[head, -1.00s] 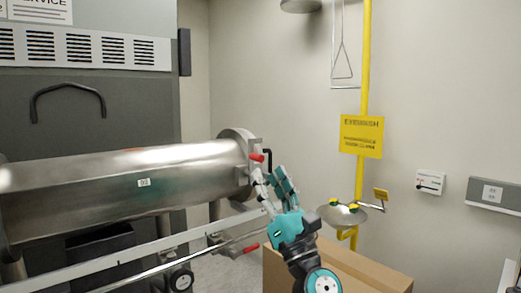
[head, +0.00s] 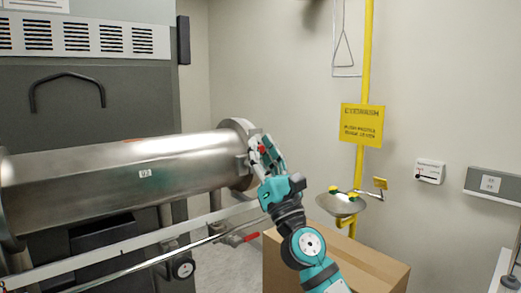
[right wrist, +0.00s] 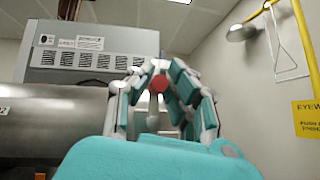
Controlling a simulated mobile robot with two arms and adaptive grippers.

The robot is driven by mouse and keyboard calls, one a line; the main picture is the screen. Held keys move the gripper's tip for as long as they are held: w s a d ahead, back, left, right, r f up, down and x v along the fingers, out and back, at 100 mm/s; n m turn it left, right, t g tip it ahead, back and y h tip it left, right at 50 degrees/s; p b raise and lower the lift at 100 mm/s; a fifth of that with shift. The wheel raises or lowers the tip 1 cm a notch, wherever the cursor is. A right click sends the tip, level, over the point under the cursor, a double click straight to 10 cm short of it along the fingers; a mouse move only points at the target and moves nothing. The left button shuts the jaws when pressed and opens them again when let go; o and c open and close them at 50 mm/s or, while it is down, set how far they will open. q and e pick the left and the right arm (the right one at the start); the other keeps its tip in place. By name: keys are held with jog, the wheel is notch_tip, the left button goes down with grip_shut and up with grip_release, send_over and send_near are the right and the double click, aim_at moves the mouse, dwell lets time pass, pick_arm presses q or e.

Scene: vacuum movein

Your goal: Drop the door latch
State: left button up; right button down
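The door latch has a red-tipped handle (head: 262,148) at the right end of a steel cylindrical vessel (head: 120,180), by its round end flange (head: 236,130). My right gripper (head: 264,152) is up at this handle, its fingers on either side of the red tip. In the right wrist view the red knob (right wrist: 160,83) shows between the two fingers, with a grey rod below it. Gaps show beside the rod, and firm contact with the knob cannot be seen. The fingers hide most of the latch in the head view. My left gripper is not in view.
A cardboard box (head: 355,262) stands under my right arm. A yellow eyewash pole (head: 360,190) with a basin (head: 341,204) is to the right. A second red handle (head: 251,237) sits below the vessel. A long metal rail (head: 130,247) crosses in front.

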dwell(0.5)
jog(key=shift+r+m+h+p, duration=0.1)
jog(key=shift+m+h+p, duration=0.6)
jog(key=m+h+p, duration=0.2)
jog(key=m+h, duration=0.1)
jog(key=m+t+h+p, duration=0.1)
jog(key=m+h, duration=0.1)
jog(key=shift+w+d+p, duration=0.3)
jog(key=shift+d+p, duration=0.05)
jog(key=shift+w+d+f+m+g+h+p, duration=0.2)
jog(key=shift+m+h+p, duration=0.35)
jog(key=shift+m+h, duration=0.45)
jog(key=shift+d+f+m+g+h+p, duration=0.2)
jog(key=shift+m+h+p, duration=0.45)
jog(key=shift+m, duration=0.55)
jog(key=shift+w+d+m+g+h+p, duration=0.1)
jog(key=shift+m+g+h+p, duration=0.3)
jog(key=shift+m+h, duration=0.6)
jog(key=c, duration=1.3)
grip_release()
